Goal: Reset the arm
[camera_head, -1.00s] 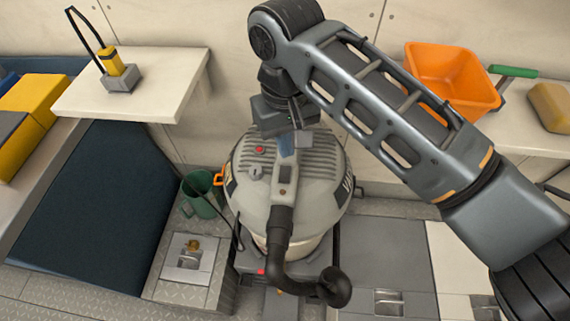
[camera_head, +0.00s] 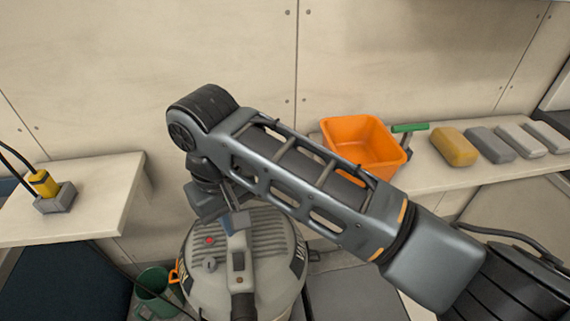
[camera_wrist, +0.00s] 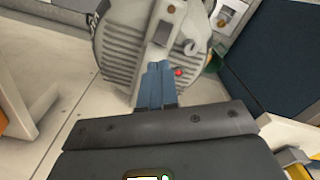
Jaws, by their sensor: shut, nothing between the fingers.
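My gripper (camera_head: 236,222) hangs at the end of my bent arm, in front of and above the grey vacuum (camera_head: 264,262). In the wrist view my gripper (camera_wrist: 157,78) shows as two blue fingers pressed together, with nothing between them. The vacuum's ribbed lid (camera_wrist: 125,55) with a red button lies beyond the fingertips. Whether the fingertips touch the lid cannot be told.
An orange bin (camera_head: 362,148) sits on the right shelf behind my arm, beside a green-handled tool (camera_head: 410,128), a yellow block (camera_head: 455,147) and several grey blocks. A yellow-topped device (camera_head: 45,186) stands on the left shelf. A green bucket (camera_head: 153,284) stands left of the vacuum.

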